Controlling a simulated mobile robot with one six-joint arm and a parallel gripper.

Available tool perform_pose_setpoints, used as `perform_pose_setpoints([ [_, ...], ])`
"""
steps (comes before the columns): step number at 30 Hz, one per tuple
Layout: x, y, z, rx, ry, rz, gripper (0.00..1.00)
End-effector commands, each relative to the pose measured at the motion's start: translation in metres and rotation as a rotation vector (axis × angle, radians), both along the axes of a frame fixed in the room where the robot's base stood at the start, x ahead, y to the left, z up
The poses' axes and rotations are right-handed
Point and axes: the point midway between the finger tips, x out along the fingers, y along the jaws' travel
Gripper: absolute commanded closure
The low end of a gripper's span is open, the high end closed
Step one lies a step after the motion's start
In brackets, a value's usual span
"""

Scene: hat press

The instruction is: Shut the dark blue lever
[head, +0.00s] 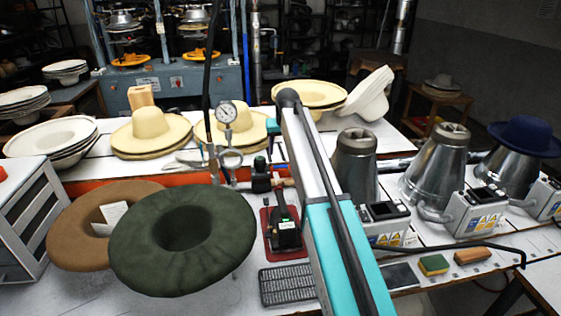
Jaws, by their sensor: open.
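I cannot clearly make out a dark blue lever. A pressure gauge (226,112) stands on thin pipework in the middle of the head view, with a metal ring fitting (230,158) below it. Small dark fittings (261,178) stand just to the right of the pipework, too small to tell whether one is the lever. A bright blue upright bar (246,60) is behind, beside the blue press. My gripper is not in view. A teal and white beam crosses the middle right and hides part of the bench.
A green hat (182,240) and a brown hat (70,245) lie at front left. Straw hats (150,128) stand behind. Metal cones (436,168) with control boxes (473,212) stand at right. A black device on a red mat (270,250) and a black grid (287,284) are near the middle.

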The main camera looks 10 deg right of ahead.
Motion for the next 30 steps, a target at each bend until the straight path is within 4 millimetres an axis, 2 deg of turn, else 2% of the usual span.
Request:
perform_pose_setpoints([
  [15, 0.026, -0.001, -0.061, 0.0, 0.002, -0.001, 0.44],
  [21, 0.033, -0.001, -0.08, -0.001, 0.001, -0.001, 0.44],
  [30, 0.037, -0.002, -0.089, 0.0, -0.001, -0.002, 0.44],
])
